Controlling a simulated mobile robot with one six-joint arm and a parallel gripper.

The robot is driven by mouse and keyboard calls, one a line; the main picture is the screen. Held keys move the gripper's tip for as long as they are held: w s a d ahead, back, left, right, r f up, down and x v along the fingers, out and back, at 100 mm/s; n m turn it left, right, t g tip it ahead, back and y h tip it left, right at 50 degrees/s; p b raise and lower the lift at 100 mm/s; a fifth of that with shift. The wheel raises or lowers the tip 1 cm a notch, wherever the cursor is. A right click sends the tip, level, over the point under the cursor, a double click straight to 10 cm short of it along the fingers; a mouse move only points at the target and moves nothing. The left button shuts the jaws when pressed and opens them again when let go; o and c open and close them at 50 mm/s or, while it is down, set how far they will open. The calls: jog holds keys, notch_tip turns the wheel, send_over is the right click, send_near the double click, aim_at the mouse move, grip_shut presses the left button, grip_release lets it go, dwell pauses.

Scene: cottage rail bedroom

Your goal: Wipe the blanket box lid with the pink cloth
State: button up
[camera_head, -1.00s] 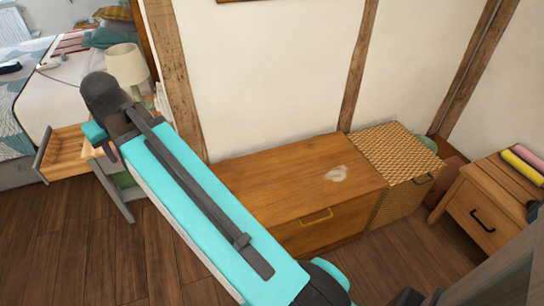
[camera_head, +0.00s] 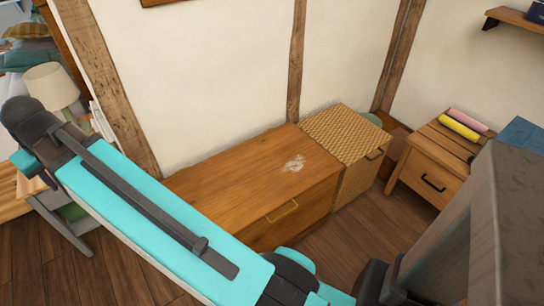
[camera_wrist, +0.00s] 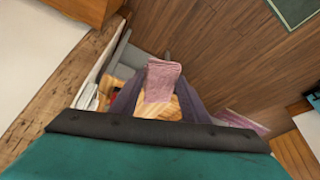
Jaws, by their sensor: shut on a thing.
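The blanket box (camera_head: 235,189) is a long wooden chest against the wall in the head view, with a metal handle on its front. A whitish smudge (camera_head: 293,164) lies on its lid, towards the right end. The pink cloth (camera_wrist: 163,80) shows in the wrist view between the dark fingers of my gripper (camera_wrist: 157,100), which is shut on it. The cloth is folded and sticks out past the fingers. In the head view my arm reaches to the left, away from the smudge, and the cloth cannot be made out there.
A woven box (camera_head: 350,140) adjoins the right end of the chest. A wooden nightstand (camera_head: 430,172) at right bears a pink roll (camera_head: 468,119) and a yellow roll (camera_head: 459,127). A lamp (camera_head: 52,87) stands at left. The dark plank floor (camera_head: 355,240) before the boxes is partly clear.

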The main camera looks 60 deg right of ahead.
jog(key=s+d+f+m+g+h+b, duration=0.15)
jog(key=d+f+m, duration=0.3)
jog(key=d, duration=0.75)
jog(key=s+d+f+m+h+b, duration=0.1)
jog(key=s+d+f+m+b, duration=0.15)
jog(key=d+f, duration=0.6)
jog(key=s+d+f+m+g+h+b, duration=0.1)
jog(key=s+d+f+m, duration=0.3)
jog(key=d, duration=1.1)
jog(key=s+d+f+m+g+b, duration=0.2)
jog(key=s+d+f+m, duration=0.4)
jog(key=s+d, duration=0.6)
jog(key=s+d+f+m+g+b, duration=0.2)
jog(key=s+d+f+m, duration=0.3)
jog(key=s+d+f, duration=0.4)
jog(key=s+d, duration=0.4)
jog(key=shift+d+f+m, duration=0.2)
jog(key=shift+d+m, duration=0.15)
jog(key=shift+m, duration=0.05)
jog(key=shift+f, duration=0.1)
